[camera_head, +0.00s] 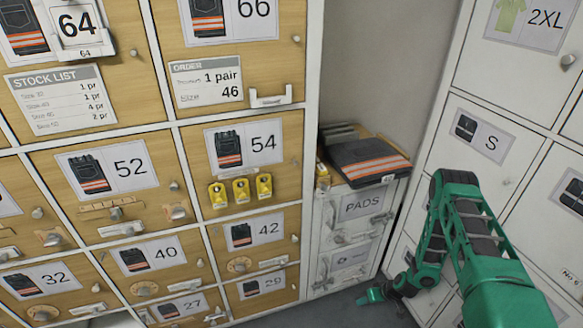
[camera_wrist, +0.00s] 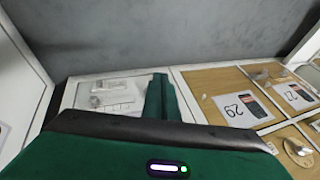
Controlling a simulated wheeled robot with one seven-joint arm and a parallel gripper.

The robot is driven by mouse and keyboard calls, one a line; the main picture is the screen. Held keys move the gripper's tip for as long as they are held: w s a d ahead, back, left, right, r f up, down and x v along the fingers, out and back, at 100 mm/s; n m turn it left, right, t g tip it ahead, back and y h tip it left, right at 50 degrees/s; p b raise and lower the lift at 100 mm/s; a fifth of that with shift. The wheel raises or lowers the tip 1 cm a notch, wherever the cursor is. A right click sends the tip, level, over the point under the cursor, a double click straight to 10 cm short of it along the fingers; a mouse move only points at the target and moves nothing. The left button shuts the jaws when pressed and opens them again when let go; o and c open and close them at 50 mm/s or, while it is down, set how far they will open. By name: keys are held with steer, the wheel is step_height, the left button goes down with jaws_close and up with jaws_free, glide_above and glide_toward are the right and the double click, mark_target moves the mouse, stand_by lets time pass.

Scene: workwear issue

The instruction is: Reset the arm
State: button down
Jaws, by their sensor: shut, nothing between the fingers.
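My green arm comes in from the lower right in the head view and bends down, with my gripper (camera_head: 372,296) low near the floor, in front of the lower part of the PADS cabinet. In the wrist view my gripper (camera_wrist: 160,85) shows its green fingers together, with nothing between them. The fingers point toward the grey floor and the foot of the cabinets. Nothing is held.
Wooden lockers with number labels, such as 54 (camera_head: 243,145), fill the left. A PADS cabinet (camera_head: 362,207) stands in the corner with folded dark trousers (camera_head: 368,163) on top. White lockers (camera_head: 480,150) line the right. Knobs and handles stick out. Grey floor (camera_head: 330,309) is clear.

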steer(key=d+r+m+g+h, duration=0.1)
steer(key=d+r, duration=0.3)
steer(key=r, duration=1)
steer(key=d+r+h, duration=0.2)
steer(key=d+r, duration=0.3)
steer(key=r, duration=0.9)
steer(key=d+r+m+g+h, duration=0.1)
steer(key=d+r, duration=0.3)
steer(key=r, duration=1)
steer(key=s+d+r+m, duration=0.1)
steer(key=s+r+m, duration=0.1)
steer(key=s+r, duration=0.65)
steer(key=s+a+r+m, duration=0.1)
steer(key=s+r+m, duration=0.1)
steer(key=s+r, duration=0.5)
steer(key=s+a+r+m+g, duration=0.1)
steer(key=s+r+m, duration=0.2)
steer(key=s+r, duration=0.5)
steer(key=s, duration=0.8)
steer(key=shift+a+r, duration=0.15)
steer(key=shift+a, duration=0.05)
